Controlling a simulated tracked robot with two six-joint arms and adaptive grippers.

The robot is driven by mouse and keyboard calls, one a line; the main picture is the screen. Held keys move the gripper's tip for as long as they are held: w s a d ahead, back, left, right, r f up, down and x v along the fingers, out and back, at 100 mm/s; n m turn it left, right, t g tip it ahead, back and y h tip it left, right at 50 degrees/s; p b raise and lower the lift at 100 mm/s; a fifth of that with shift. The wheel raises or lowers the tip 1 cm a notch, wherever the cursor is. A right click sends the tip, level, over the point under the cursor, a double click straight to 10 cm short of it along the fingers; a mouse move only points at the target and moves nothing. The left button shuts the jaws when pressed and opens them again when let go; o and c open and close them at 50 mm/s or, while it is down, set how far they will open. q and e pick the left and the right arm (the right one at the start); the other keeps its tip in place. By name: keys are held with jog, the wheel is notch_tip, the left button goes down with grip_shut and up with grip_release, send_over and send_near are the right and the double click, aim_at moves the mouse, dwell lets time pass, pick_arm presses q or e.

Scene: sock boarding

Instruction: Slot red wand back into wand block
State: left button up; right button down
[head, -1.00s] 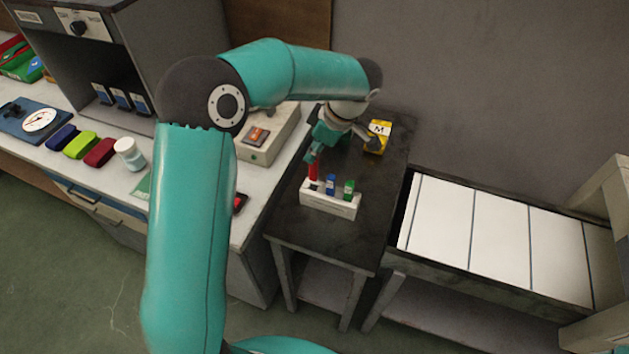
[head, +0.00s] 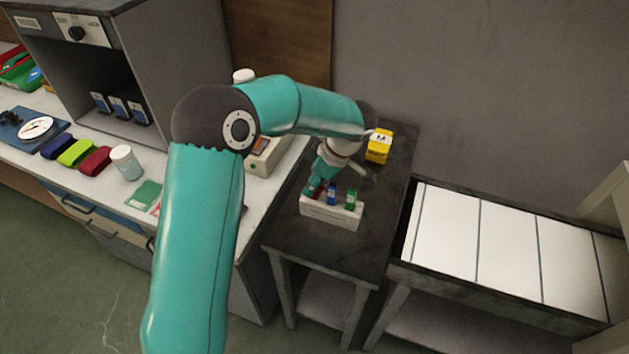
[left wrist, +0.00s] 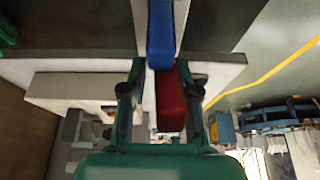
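The white wand block (head: 331,213) stands on the dark side table. The blue wand (head: 332,194) and green wand (head: 351,198) stand in it. The red wand (head: 317,194) is at its left slot, mostly hidden by my left gripper (head: 314,188), which is low over that end. In the left wrist view the red wand (left wrist: 171,98) lies between the two fingers, close to the right one, with a gap to the left one. The blue wand (left wrist: 161,35) is just beyond it. How deep the red wand sits is hidden. My right gripper is not in view.
A yellow box marked M (head: 379,146) stands behind the block on the dark table (head: 325,250). A workbench with a white jar (head: 126,162) and coloured items is at left. A bed of white panels (head: 505,245) is at right. The table front is clear.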

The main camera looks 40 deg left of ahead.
pick_arm(q)
jog(key=shift+o, duration=0.2)
jog(key=shift+w+r, duration=0.1)
jog(key=shift+r, duration=0.15)
